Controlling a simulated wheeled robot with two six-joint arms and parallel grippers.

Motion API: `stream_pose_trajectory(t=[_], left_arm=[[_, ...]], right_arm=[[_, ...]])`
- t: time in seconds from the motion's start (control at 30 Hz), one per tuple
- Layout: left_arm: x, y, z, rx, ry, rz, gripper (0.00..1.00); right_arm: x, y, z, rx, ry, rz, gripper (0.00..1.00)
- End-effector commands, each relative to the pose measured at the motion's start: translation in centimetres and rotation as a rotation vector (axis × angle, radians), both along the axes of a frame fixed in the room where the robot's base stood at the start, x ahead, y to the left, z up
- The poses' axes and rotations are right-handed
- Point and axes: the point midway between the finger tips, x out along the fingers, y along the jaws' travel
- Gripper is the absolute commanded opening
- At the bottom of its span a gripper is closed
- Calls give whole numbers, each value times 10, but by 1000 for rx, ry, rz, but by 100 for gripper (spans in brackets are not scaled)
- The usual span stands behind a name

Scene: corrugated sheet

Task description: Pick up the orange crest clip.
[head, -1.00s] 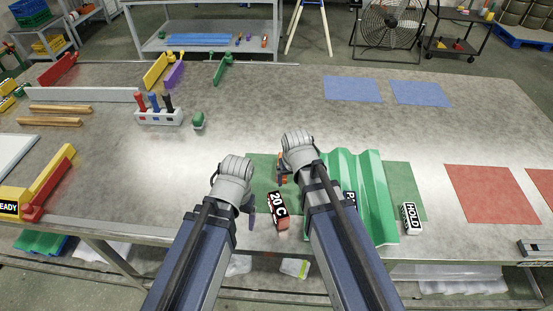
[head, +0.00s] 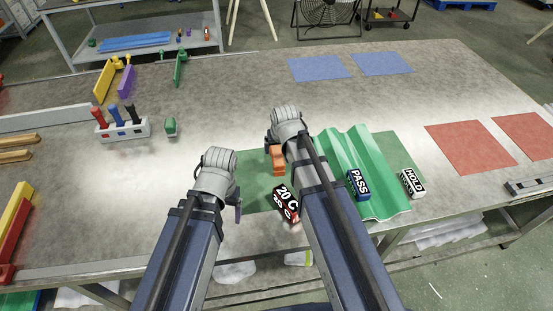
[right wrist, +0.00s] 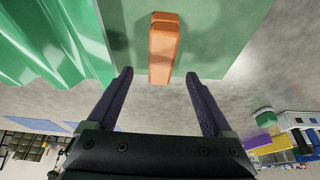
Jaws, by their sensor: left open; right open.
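The orange crest clip (head: 278,160) lies on the green mat (head: 256,191), left of the green corrugated sheet (head: 350,160). My right gripper (right wrist: 159,77) is open and close to the clip. In the right wrist view, the near end of the clip (right wrist: 162,50) shows between the two fingertips, with nothing held. I cannot tell the height gap between them. In the head view the right fingers are mostly hidden behind the wrist. My left gripper (head: 238,205) is open and empty, left of the clip at the mat's left edge.
A "20 C" block (head: 286,202) lies near the clip, partly behind my right arm. A tool holder (head: 122,130) stands at left.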

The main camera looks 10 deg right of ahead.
Motion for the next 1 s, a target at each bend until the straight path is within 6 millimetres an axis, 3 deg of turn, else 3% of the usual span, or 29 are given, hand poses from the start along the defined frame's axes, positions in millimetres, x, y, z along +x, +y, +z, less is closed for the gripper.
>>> stream_pose_trajectory(t=[0.1,0.47,0.8,1.0], left_arm=[[0,0,-15,0,0,0,82],[0,0,-25,0,0,0,82],[0,0,-62,0,0,0,82],[0,0,-63,0,0,0,82]], right_arm=[[6,0,-15,0,0,0,85],[11,0,-25,0,1,0,85],[28,1,-62,0,1,0,85],[30,1,-63,0,1,0,85]])
